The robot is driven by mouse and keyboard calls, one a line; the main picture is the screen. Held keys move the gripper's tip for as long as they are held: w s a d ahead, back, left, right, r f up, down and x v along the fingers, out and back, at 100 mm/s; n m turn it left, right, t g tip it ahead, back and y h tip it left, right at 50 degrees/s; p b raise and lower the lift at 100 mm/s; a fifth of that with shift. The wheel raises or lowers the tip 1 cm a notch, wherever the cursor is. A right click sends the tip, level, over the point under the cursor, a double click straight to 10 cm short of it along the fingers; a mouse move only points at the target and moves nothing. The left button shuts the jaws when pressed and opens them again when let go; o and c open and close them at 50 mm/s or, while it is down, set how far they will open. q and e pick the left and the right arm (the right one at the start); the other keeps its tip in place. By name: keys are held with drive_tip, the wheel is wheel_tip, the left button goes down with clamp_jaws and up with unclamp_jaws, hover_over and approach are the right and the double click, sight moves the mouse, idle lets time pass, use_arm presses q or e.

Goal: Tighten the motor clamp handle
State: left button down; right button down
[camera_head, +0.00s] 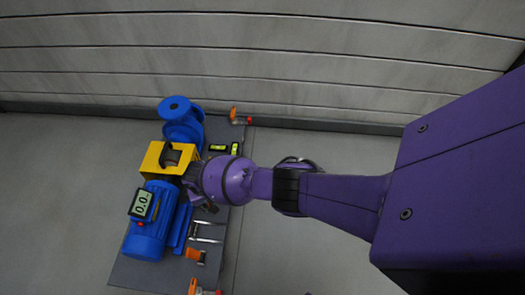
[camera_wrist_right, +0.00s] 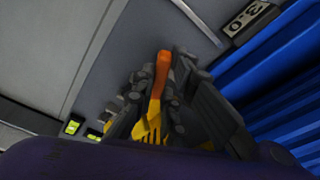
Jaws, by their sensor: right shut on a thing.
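The blue motor (camera_head: 147,238) lies on the grey skid plate (camera_head: 130,272), in front of the yellow coupling guard (camera_head: 153,158). My right gripper (camera_head: 200,199) is low beside the motor's right side, close to the guard. In the right wrist view, my right gripper (camera_wrist_right: 160,88) is shut on an orange handle (camera_wrist_right: 163,66), with a yellow forked part (camera_wrist_right: 150,124) below it. The fingers hide part of the handle. In the head view my wrist hides this handle. The motor's blue ribs (camera_wrist_right: 285,85) fill the right of the wrist view. My left gripper is not in view.
A blue pump (camera_head: 182,122) stands behind the guard. A digital gauge (camera_head: 142,204) sits on the motor. Other orange-handled clamps lie at the plate's back corner (camera_head: 234,115) and front right (camera_head: 195,255). Yellow-green levels (camera_head: 235,148) lie behind my wrist. The floor right of the plate is clear.

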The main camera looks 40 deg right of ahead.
drive_tip(key=shift+w+d+r+m, duration=0.15)
drive_tip(key=shift+w+d+m, duration=0.3)
drive_tip(key=shift+m, duration=0.45)
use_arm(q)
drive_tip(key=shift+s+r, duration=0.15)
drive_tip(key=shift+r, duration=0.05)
use_arm(e)
drive_tip(key=shift+s+d, duration=0.1)
drive_tip(key=shift+s, duration=0.05)
drive_tip(key=shift+h, duration=0.3)
drive_tip(key=shift+m, duration=1.4)
drive_tip(key=shift+s, duration=0.1)
drive_tip(key=c, duration=1.6)
unclamp_jaws()
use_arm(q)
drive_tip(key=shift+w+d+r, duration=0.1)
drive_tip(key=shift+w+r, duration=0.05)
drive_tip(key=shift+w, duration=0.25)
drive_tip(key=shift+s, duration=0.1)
use_arm(e)
drive_tip(key=shift+a, duration=0.2)
